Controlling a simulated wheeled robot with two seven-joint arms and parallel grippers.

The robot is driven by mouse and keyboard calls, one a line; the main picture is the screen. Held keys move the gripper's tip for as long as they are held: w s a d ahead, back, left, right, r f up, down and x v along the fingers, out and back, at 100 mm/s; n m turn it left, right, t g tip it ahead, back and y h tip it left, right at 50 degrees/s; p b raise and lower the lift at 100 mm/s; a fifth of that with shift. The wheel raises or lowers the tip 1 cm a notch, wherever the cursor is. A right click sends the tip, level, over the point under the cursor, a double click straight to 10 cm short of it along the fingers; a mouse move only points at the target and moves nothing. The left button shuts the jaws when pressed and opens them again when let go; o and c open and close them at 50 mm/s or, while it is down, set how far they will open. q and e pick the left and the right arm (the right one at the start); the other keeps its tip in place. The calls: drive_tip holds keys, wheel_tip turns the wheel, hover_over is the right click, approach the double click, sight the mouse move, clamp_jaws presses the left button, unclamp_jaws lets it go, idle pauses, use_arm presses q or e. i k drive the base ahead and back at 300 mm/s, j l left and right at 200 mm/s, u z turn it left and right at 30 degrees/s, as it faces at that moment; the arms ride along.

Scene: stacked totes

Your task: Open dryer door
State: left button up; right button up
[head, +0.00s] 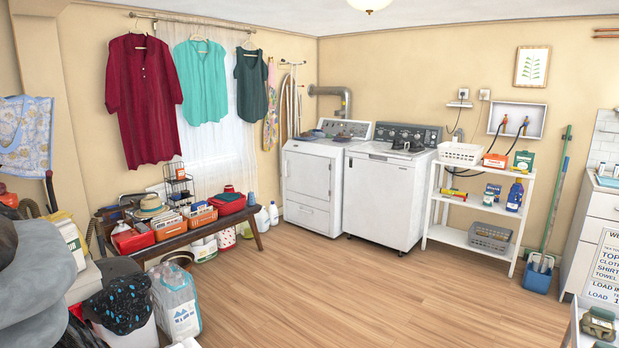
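The dryer (311,196) is the left one of two white appliances at the back of the room, near a grey vent duct on the wall. Its front door (308,174) is a rectangular panel and looks shut. A few dark items (343,136) lie on its top. The dryer stands across the room, with open floor before it. Neither of my grippers is in view.
A white washer (382,199) stands right of the dryer, beside a white shelf cart (464,238). A wooden bench (172,242) with boxes and baskets runs along the left wall. Jugs (262,218) stand left of the dryer. The wooden floor (330,290) in the middle is clear.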

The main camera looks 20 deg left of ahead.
sight(306, 174)
drive_tip(key=i+z, duration=0.2)
drive_tip(key=i, duration=0.7)
drive_tip(key=i+j+u, duration=0.2)
drive_tip(key=i, duration=0.4)
drive_tip(key=i+l+u, duration=0.2)
drive_tip(key=i, duration=0.4)
drive_tip(key=i+u, duration=0.25)
drive_tip(key=i, duration=0.35)
drive_tip(key=i+l+u, duration=0.2)
drive_tip(key=i, duration=0.4)
drive_tip(key=i+u, duration=0.1)
drive_tip(key=i, duration=0.55)
drive_tip(key=i+u, duration=0.1)
drive_tip(key=i, duration=0.5)
drive_tip(key=i+u, duration=0.1)
drive_tip(key=i, duration=0.55)
drive_tip(key=i+u, duration=0.1)
drive_tip(key=i, duration=0.5)
drive_tip(key=i+l+u, duration=0.15)
drive_tip(key=i, duration=0.5)
